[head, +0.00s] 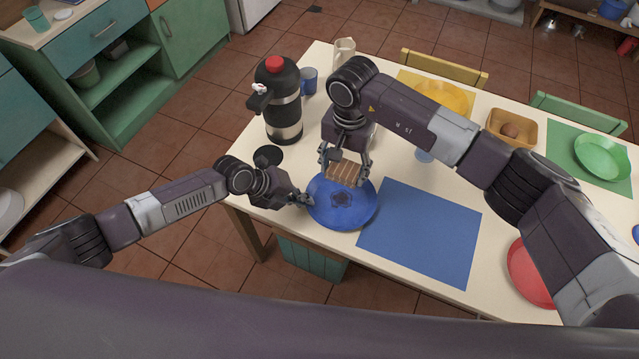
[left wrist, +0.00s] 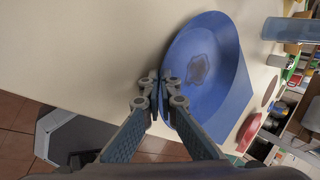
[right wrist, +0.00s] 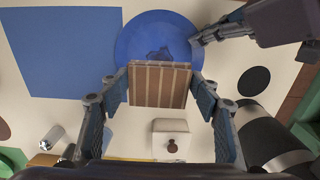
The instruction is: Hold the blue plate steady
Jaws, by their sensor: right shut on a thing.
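My right gripper (head: 345,170) is shut on a brown striped slab (head: 344,173), held at the plate's far edge. In the right wrist view, the slab (right wrist: 159,84) sits between both fingers and covers part of the plate (right wrist: 150,28).
A blue mat (head: 420,232) lies right of the plate. A black flask (head: 283,105) with a red top and a blue cup (head: 309,80) stand behind left. A basket (head: 513,126), a green plate (head: 601,156) and a red plate (head: 530,275) are farther right.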

